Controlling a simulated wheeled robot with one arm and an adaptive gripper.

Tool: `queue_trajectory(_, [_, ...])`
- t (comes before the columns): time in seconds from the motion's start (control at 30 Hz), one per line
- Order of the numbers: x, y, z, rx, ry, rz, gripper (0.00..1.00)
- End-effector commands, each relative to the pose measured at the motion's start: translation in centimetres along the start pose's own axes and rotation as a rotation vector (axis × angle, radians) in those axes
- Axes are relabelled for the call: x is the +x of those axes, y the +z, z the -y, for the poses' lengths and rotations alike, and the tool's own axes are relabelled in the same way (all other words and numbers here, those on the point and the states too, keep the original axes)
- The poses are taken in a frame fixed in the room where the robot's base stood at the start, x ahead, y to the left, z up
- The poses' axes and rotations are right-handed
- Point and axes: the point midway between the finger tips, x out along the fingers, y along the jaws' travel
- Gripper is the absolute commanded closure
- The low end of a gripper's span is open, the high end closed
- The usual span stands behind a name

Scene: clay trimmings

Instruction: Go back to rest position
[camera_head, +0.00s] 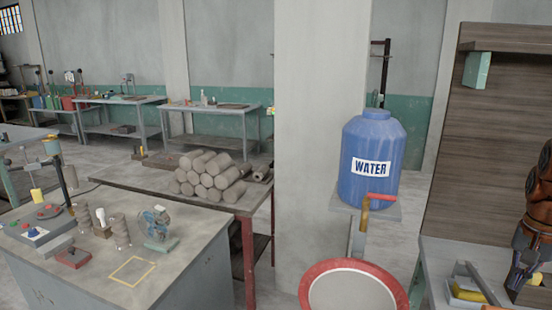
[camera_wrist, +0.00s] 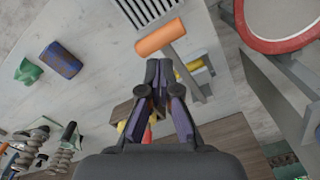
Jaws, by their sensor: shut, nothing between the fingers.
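My gripper (camera_wrist: 160,72) shows in the wrist view with its dark fingers drawn together at the tips, holding nothing. In the head view my arm comes in at the right edge, and my gripper (camera_head: 522,262) hangs low there above the grey bench (camera_head: 440,255). Its fingertips are hard to make out in that view. The wrist view looks past the fingers at an orange roller (camera_wrist: 160,38) and a brown block (camera_wrist: 124,112). The task names no other object.
A blue water barrel (camera_head: 374,155) stands on a shelf by the pillar, above a red-rimmed round sieve (camera_head: 306,283). Yellow-handled tools (camera_head: 467,293) lie on the bench near my gripper. At left, a table (camera_head: 180,270) holds tools, and another holds stacked clay cylinders (camera_head: 210,178).

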Motion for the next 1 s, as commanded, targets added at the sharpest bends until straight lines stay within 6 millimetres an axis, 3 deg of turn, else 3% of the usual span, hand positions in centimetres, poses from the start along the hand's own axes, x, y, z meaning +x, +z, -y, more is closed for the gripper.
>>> queue_trajectory(0.17, [-0.4,2.5,2.4,-0.084,-0.003,0.004,1.0])
queue_trajectory(0.33, [-0.4,8.2,6.3,-0.246,-0.005,0.019,1.0])
queue_trajectory(0.5, [0.0,14.6,8.8,-0.399,0.002,0.04,1.0])
queue_trajectory(0.7, [1.2,22.0,9.8,-0.554,0.014,0.062,1.0])
queue_trajectory(1.0, [4.3,32.2,7.8,-0.738,0.045,0.104,1.0])
